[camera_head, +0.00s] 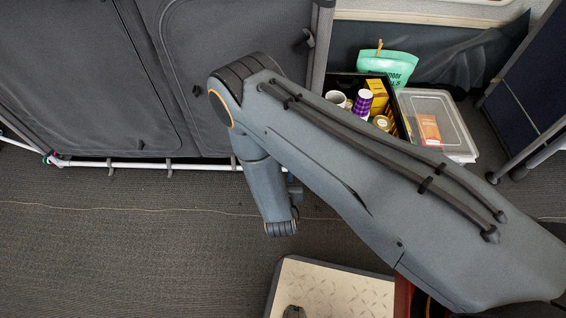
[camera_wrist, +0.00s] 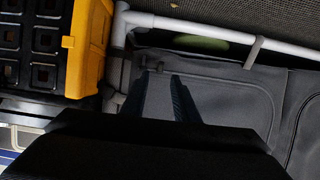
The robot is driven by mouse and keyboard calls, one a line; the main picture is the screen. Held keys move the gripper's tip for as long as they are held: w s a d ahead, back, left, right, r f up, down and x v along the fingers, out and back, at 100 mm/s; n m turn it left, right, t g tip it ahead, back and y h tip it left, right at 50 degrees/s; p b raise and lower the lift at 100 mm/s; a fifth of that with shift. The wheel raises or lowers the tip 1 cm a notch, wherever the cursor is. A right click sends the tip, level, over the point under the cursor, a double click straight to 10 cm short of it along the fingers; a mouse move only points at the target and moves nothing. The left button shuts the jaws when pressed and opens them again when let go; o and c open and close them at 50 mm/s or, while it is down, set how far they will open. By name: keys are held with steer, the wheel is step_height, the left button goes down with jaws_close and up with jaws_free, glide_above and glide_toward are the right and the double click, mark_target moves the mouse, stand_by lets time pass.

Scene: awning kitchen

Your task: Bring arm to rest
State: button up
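My arm crosses the camera_head view from the lower right, bends at a joint in front of the grey fabric cabinet (camera_head: 240,50), and hangs down over the dark floor. My gripper cannot be made out in that view. In the camera_wrist view, the two dark fingers of my gripper (camera_wrist: 161,77) point towards grey fabric panels (camera_wrist: 235,105). A gap shows between them with nothing held in it, so the gripper looks open. How far the fingers are from the fabric is unclear.
A black crate (camera_head: 402,120) holds a mug, a purple cup and a yellow box. Next to it are a clear lidded box (camera_head: 448,112) and a green pouch (camera_head: 387,68). A yellow-and-black crate (camera_wrist: 90,45) and white rail (camera_wrist: 215,32) show in the camera_wrist view. Floor at left is clear.

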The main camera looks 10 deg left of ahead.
steer(key=shift+v, duration=1.15)
